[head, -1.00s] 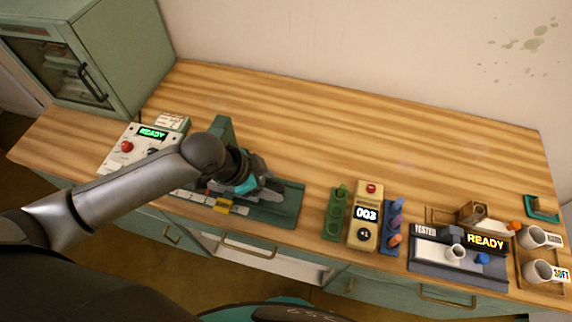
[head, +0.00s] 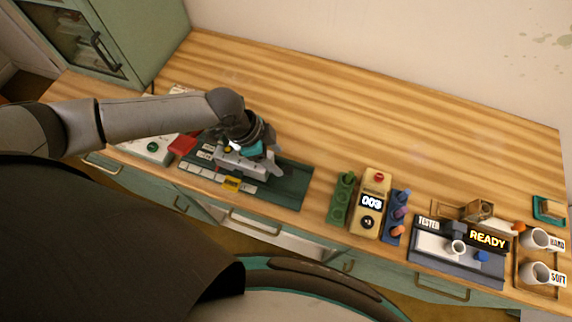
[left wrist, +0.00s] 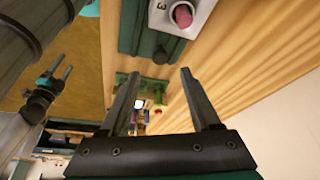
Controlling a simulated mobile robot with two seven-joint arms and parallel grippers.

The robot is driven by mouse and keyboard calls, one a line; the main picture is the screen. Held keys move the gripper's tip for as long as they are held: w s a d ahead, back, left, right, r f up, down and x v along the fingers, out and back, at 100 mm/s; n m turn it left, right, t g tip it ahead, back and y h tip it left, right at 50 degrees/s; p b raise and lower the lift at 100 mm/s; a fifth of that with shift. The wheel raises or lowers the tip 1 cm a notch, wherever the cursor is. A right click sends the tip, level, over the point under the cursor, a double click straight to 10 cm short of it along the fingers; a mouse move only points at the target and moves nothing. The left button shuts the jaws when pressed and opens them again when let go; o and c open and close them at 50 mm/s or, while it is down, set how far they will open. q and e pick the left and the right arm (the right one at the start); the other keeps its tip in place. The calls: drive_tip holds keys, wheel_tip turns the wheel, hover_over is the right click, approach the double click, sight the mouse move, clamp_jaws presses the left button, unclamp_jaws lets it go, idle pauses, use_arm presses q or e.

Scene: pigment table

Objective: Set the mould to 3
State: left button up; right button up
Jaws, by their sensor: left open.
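My left gripper (head: 268,160) is open over the dark green base (head: 290,185) at the left of the table, and its arm hides part of what stands there. I cannot tell whether these belong to the mould.
A yellow counter (head: 371,217) reads 003, between a green holder (head: 340,200) and a blue one with coloured pegs. A tester (head: 432,245) reading READY and white cups (head: 535,238) stand at the right. The table's back half is clear.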

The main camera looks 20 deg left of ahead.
sight(288, 170)
use_arm(q)
drive_tip(key=x, duration=0.6)
drive_tip(key=shift+w+d+f, duration=0.1)
drive_tip(key=shift+d+f, duration=0.05)
drive_tip(key=shift+f, duration=0.2)
drive_tip(key=shift+c, duration=0.4)
clamp_jaws()
idle(0.8)
